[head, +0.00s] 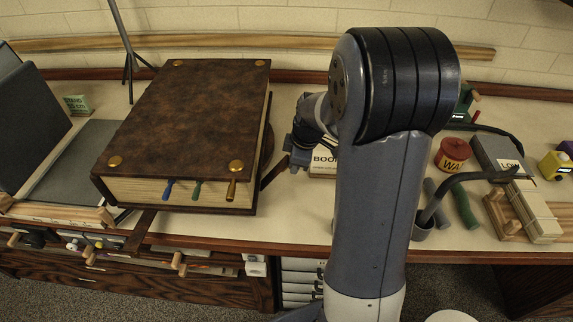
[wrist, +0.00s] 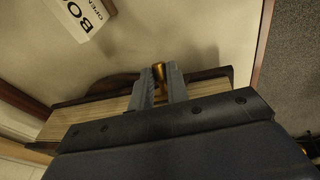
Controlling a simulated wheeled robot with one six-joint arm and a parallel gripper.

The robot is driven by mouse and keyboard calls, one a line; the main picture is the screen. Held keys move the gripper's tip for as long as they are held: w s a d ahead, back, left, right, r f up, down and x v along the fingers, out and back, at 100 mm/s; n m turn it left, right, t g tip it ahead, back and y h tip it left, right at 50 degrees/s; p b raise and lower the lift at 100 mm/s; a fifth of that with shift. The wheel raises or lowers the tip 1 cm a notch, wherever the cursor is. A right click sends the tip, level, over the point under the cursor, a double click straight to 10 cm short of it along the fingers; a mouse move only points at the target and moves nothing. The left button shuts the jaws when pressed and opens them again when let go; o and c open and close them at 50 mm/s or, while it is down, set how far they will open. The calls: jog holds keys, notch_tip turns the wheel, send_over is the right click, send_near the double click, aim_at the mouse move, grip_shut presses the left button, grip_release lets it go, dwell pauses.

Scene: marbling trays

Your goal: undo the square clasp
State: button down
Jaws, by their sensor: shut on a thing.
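A large brown leather book (head: 190,110) with brass corner studs lies closed on the bench, and its page edges (wrist: 95,115) show in the wrist view. My gripper (wrist: 160,76) is at the book's right-hand side and shut on a small brass clasp piece (wrist: 159,71) between its two fingers. The fingers hide most of this piece, so I cannot tell whether it is square. A dark strap or board edge (wrist: 208,82) runs beside the fingers. In the head view my wrist (head: 308,140) is right of the book, and the clasp is hidden there.
A white sign reading "BOO" (head: 322,162) lies close right of my wrist and also shows in the wrist view (wrist: 82,14). A red wax tin (head: 453,154) and tools stand further right. A dark stand (head: 128,70) is behind the book. The bench's front edge is near.

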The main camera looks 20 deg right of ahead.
jog(key=d+f+y+b, duration=0.1)
jog(key=f+b, duration=0.1)
jog(key=b, duration=0.2)
jog(key=d+f+t+y+b, duration=0.1)
jog(key=b, duration=0.3)
jog(key=s+d+f+y+b, duration=0.1)
jog(key=f+y+b, duration=0.1)
jog(key=b, duration=0.2)
jog(key=shift+s+d+f+t, duration=0.1)
jog(key=shift+d+f+t, duration=0.1)
jog(key=shift+f+t, duration=0.2)
jog(key=f+y+b, duration=0.1)
jog(key=b, duration=0.2)
jog(key=d+f+y+b, duration=0.1)
jog(key=b, duration=0.2)
jog(key=shift+s+f+m+t+b, duration=0.2)
jog(key=shift+f+m+t+b, duration=0.1)
jog(key=shift+m+t+b, duration=0.1)
jog(key=shift+f+t+y+b, duration=0.3)
jog(key=shift+f+y+b, duration=0.25)
jog(key=shift+b, duration=0.7)
